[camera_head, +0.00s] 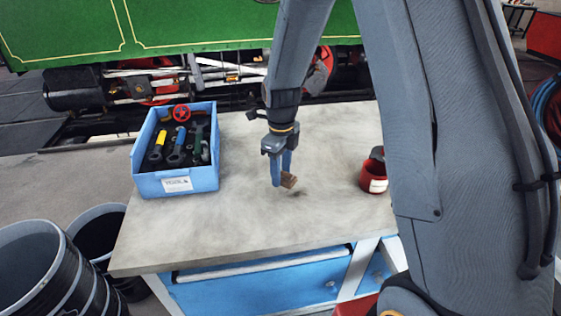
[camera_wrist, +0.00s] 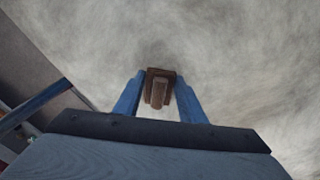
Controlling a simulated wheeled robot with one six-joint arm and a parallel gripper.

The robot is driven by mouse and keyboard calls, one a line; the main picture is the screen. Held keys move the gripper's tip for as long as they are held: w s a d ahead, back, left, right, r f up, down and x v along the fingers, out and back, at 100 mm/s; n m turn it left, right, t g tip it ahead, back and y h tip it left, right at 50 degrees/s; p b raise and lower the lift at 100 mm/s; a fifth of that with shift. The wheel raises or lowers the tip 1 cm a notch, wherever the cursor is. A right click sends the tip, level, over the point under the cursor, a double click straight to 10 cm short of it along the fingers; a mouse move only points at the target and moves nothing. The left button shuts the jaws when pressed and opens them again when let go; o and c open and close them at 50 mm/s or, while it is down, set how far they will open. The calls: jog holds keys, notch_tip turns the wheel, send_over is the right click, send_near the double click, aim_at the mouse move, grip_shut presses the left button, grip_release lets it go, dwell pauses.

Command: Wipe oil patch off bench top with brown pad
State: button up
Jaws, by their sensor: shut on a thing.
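My gripper (camera_head: 282,168) hangs over the bench top (camera_head: 258,222), its blue fingers shut on the brown pad (camera_head: 289,180). In the wrist view the fingers (camera_wrist: 158,95) close on the pad's upright grip (camera_wrist: 159,94), with the pad's wider brown part (camera_wrist: 161,73) beyond it. A small dark spot (camera_head: 298,195) lies on the bench just right of and below the pad in the head view; I cannot tell whether it is oil or shadow. I cannot tell whether the pad touches the bench. Otherwise the grey bench top looks mottled, with no clear oil patch.
A blue bin (camera_head: 177,188) of tools stands at the bench's left. A red can (camera_head: 373,178) stands at the right, partly behind my arm. Dark buckets (camera_head: 40,265) stand on the floor at left. The bench's front middle is clear.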

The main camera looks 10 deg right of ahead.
jog(key=shift+r+p, duration=0.75)
jog(key=shift+r, duration=0.5)
jog(key=shift+f, duration=0.1)
